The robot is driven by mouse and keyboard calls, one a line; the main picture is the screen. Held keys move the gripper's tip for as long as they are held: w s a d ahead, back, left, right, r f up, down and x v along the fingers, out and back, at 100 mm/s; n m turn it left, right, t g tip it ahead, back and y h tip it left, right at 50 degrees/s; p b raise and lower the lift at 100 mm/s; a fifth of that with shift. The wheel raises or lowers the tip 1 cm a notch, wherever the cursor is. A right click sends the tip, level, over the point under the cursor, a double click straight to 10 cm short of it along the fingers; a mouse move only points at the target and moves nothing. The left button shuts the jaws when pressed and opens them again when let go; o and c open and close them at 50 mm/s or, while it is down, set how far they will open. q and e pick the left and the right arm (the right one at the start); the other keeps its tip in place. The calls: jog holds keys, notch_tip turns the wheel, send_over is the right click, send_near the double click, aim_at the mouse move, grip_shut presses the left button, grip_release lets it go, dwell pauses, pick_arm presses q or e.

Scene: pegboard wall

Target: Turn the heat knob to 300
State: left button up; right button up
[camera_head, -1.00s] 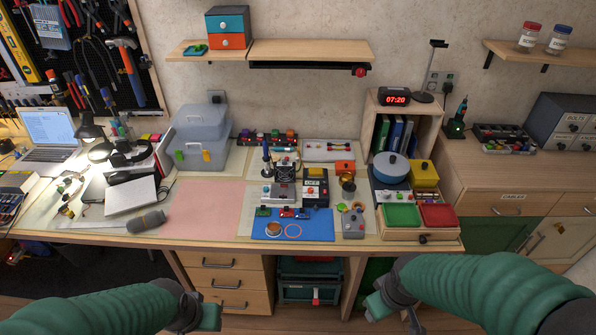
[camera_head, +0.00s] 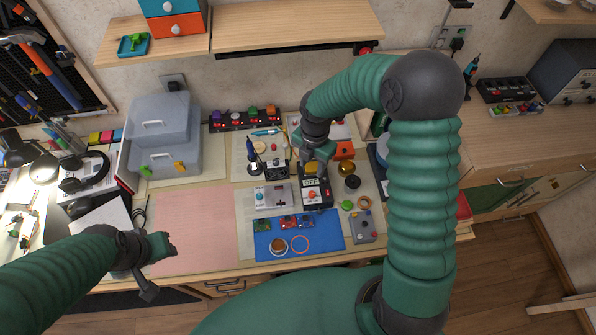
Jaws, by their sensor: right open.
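A small dark station with a pale front (camera_head: 276,169) stands at the back middle of the bench beside a soldering iron in its stand (camera_head: 254,164). A heat knob and its markings are too small to make out. My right gripper (camera_head: 312,165) is open, pointing down just right of the station, above the rear of a black box marked OFF (camera_head: 314,190). It hides part of that box, and I cannot tell whether it touches anything. My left gripper (camera_head: 158,268) hangs over the bench's front left, far from the station; its jaws are unclear.
A grey box with a red button (camera_head: 272,197) and a blue mat (camera_head: 328,236) with small parts lie in front. A grey control box (camera_head: 363,228) is at right. The pink mat (camera_head: 190,215) is clear. A shelf (camera_head: 290,28) overhangs behind.

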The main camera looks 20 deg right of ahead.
send_over(312, 193)
notch_tip(312, 193, down, 7)
notch_tip(312, 193, down, 9)
jog(key=shift+a+p, duration=0.15)
jog(key=shift+p, duration=0.75)
jog(key=shift+s+f, duration=0.1)
jog(key=shift+f, duration=0.2)
pick_arm(q)
jog(key=shift+s+d+r, duration=0.15)
jog(key=shift+s+r, duration=0.15)
jog(key=shift+r, duration=0.25)
jog(key=shift+s+d+r, duration=0.1)
jog(key=shift+s+r, duration=0.15)
jog(key=shift+r, duration=0.25)
pick_arm(e)
jog(key=shift+c, duration=1)
pick_arm(q)
jog(key=shift+w+d, duration=0.15)
pick_arm(e)
grip_shut()
